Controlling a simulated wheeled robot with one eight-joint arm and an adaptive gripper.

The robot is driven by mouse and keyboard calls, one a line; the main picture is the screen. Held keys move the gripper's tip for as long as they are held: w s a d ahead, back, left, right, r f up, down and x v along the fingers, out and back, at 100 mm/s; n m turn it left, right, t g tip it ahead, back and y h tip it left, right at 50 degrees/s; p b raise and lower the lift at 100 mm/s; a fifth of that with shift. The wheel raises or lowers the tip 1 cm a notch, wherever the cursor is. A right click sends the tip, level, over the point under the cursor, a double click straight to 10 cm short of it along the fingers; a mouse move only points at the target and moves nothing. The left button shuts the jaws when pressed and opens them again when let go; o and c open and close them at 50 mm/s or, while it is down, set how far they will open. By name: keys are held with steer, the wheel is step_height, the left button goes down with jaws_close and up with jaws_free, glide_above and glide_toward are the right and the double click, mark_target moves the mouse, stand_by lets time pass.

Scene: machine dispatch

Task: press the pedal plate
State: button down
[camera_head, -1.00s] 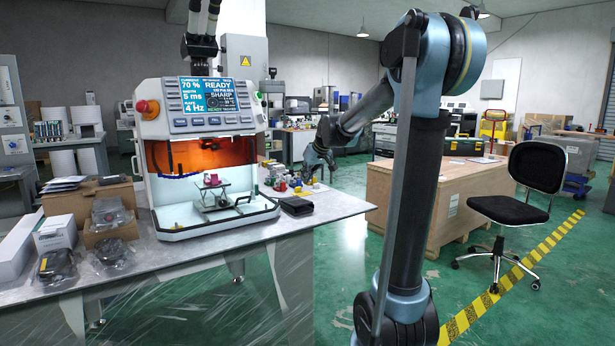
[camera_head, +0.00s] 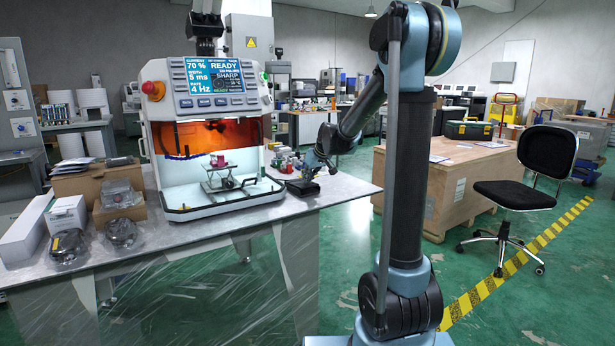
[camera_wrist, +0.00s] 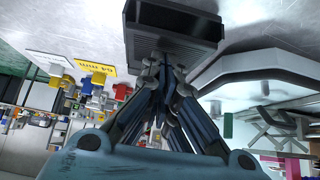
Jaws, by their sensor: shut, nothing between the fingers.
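The pedal plate looks like a small dark block (camera_head: 301,189) on the table, just right of the machine's front corner. In the wrist view its dark ribbed face (camera_wrist: 190,48) fills the top middle, with the picture upside down. My gripper (camera_head: 309,176) is directly above and at the pedal. In the wrist view my gripper (camera_wrist: 164,62) has its fingers drawn together, empty, with the tips over the ribbed face. I cannot tell whether the tips touch it. The white laser welding machine (camera_head: 207,130) has a screen reading READY.
The grey metal table (camera_head: 345,190) ends just right of the pedal. Small coloured items (camera_head: 284,160) stand behind it; a yellow sign (camera_wrist: 95,67) shows there too. Boxes and bagged parts (camera_head: 120,232) lie at the left. A wooden crate (camera_head: 465,190) and chair (camera_head: 515,195) stand right.

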steer(key=shift+s+d+f+t+y, duration=0.15)
steer(key=shift+f+t, duration=0.1)
steer(key=shift+f, duration=0.25)
steer(key=shift+s+d+f+t+y, duration=0.15)
steer(key=shift+f+t, duration=0.1)
steer(key=shift+f, duration=0.2)
steer(key=shift+s+f, duration=0.3)
steer(key=shift+f, duration=0.05)
steer(key=shift+r, duration=0.1)
step_height(320, 180, up, 4)
steer(key=shift+w+r, duration=0.1)
steer(key=shift+r, duration=0.1)
steer(key=v, duration=0.9)
steer(key=shift+s+d, duration=0.3)
steer(key=shift+s, duration=0.15)
steer(key=shift+f, duration=0.1)
